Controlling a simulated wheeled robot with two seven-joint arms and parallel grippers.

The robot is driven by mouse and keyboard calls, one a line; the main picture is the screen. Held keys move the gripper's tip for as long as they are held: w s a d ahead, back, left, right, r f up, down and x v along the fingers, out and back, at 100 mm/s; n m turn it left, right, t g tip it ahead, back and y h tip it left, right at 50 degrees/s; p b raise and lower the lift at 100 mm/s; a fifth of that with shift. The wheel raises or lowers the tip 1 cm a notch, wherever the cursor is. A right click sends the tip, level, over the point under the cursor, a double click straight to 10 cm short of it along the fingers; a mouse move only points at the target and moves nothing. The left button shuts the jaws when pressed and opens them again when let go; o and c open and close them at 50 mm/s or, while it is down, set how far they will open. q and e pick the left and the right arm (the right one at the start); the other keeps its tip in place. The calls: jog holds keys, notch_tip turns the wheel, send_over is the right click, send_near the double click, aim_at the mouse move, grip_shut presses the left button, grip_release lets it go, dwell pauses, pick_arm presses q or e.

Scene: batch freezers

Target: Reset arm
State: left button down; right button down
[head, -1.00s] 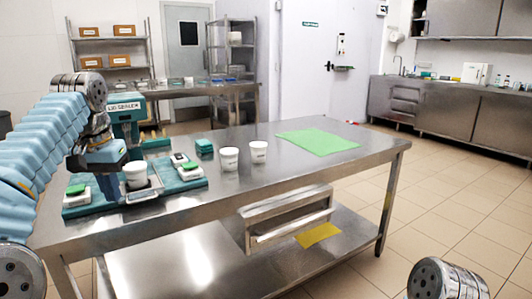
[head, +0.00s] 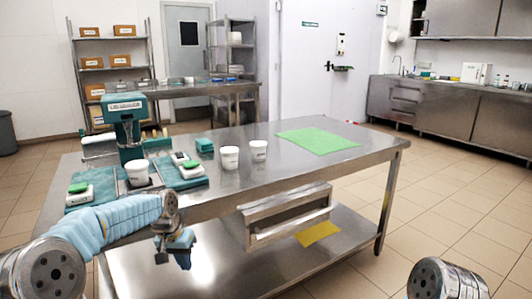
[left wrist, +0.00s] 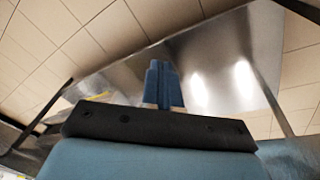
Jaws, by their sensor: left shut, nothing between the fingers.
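My left arm comes in from the left in the head view, in a light blue sleeve. My left gripper (head: 180,246) hangs below the level of the tabletop, in front of the steel table's near edge. It is shut and empty. In the left wrist view the blue fingers (left wrist: 161,85) are together, with the steel table's lower shelf (left wrist: 215,75) behind them. Of my right arm only a metal joint shows at the bottom right of the head view; the right gripper is out of view.
The steel table (head: 290,172) carries a lid sealer (head: 127,122), white tubs (head: 229,158), a white cup (head: 137,171), teal mats with small devices, a teal box (head: 204,145) and a green sheet (head: 318,141). A drawer (head: 288,213) hangs under its front edge. Floor is free at the right.

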pick_arm(q)
jog(key=s+d+f+h, duration=0.1)
jog(key=s+d+f, duration=0.25)
jog(key=f, duration=0.45)
jog(key=s+d+f, duration=0.2)
jog(key=s+f, duration=0.2)
jog(key=f, duration=0.3)
jog(key=s+d+f+h, duration=0.1)
jog(key=s+d+f, duration=0.25)
jog(key=f, duration=0.45)
jog(key=s+d+f+n, duration=0.1)
jog(key=s+f, duration=0.3)
jog(key=s, duration=0.5)
jog(key=s+d+f+n, duration=0.1)
jog(key=s+f, duration=0.3)
jog(key=s, duration=0.6)
jog(key=shift+s+d+f+n+g+h, duration=0.15)
jog(key=shift+s+d+n+g+h, duration=0.2)
jog(key=shift+n, duration=0.25)
jog(key=shift+w, duration=0.1)
